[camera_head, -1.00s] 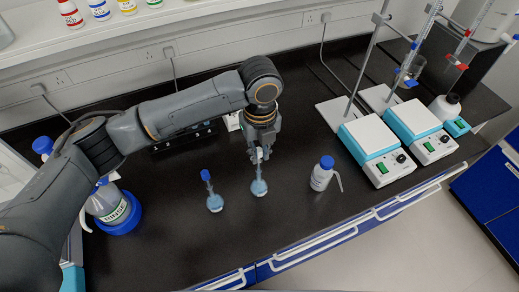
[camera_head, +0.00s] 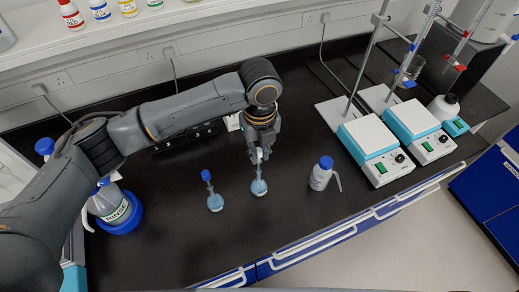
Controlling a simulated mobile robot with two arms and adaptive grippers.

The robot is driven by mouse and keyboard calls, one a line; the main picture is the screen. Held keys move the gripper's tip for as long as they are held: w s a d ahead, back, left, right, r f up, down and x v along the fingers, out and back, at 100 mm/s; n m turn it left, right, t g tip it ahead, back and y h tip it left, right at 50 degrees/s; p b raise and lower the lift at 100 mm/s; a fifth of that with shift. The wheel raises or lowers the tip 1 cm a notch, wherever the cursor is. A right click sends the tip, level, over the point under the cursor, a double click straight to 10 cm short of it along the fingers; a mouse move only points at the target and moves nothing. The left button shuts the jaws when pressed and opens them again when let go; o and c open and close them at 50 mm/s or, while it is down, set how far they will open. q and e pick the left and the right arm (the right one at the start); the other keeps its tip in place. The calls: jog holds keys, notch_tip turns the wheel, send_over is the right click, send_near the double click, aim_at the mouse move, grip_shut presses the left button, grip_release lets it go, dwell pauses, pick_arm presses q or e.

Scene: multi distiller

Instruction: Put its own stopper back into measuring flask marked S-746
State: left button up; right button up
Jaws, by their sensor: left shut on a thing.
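My left gripper (camera_head: 259,155) hangs over the right-hand measuring flask (camera_head: 259,187), fingers pointing down. It is shut on a small pale thing, seemingly the stopper, at the top of that flask's neck. The fingers hide most of it, and I cannot tell whether it sits in the mouth. This flask stands upright on the black bench with pale blue liquid in its bulb. A second similar flask (camera_head: 215,203) stands to its left with a blue stopper (camera_head: 206,175) in its neck. The marking S-746 is too small to read on either flask. My right gripper is out of view.
Two stirrer hotplates (camera_head: 368,138) (camera_head: 412,119) with stands are farther right. A large rinse bottle (camera_head: 108,203) is at the left. The bench in front of the flasks is clear.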

pick_arm(q)
jog(key=shift+f+b, duration=0.35)
jog(key=shift+f, duration=0.8)
dwell(0.5)
jog(key=o, duration=0.8)
jog(key=shift+r, duration=0.15)
notch_tip(320, 180, up, 12)
jog(key=shift+f, duration=0.1)
jog(key=shift+d+f, duration=0.1)
dwell(0.4)
